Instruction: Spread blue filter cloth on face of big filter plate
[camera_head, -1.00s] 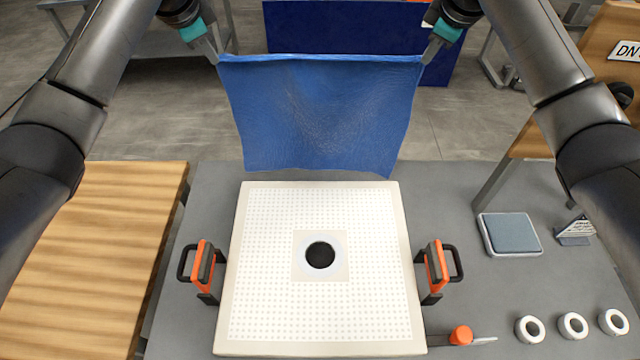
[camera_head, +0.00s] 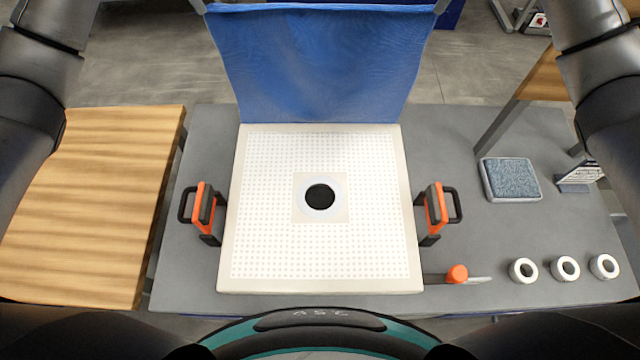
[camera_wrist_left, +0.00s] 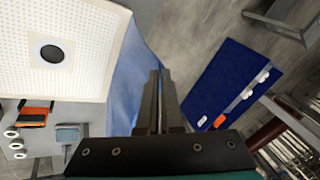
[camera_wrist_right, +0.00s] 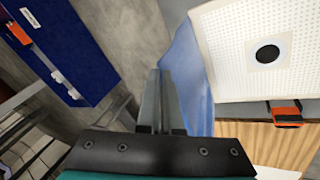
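The big filter plate (camera_head: 265,262), white and dotted with a black centre hole, lies flat on the grey table. The blue filter cloth (camera_head: 320,65) hangs spread behind it, its lower edge at the plate's far edge; I cannot tell whether they touch. My left gripper (camera_head: 204,8) and right gripper (camera_head: 438,8) hold its upper corners at the top of the head view, mostly cut off. In the left wrist view, the left fingers (camera_wrist_left: 158,95) are closed beside the cloth (camera_wrist_left: 128,90). In the right wrist view, the right fingers (camera_wrist_right: 160,95) are closed beside the cloth (camera_wrist_right: 188,80).
Orange-and-black clamps stand left (camera_head: 204,210) and right (camera_head: 434,210) of the plate. An orange-knobbed tool (camera_head: 457,274), several white rings (camera_head: 565,268) and a grey pad (camera_head: 510,180) lie at the right. A wooden board (camera_head: 90,210) is at the left.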

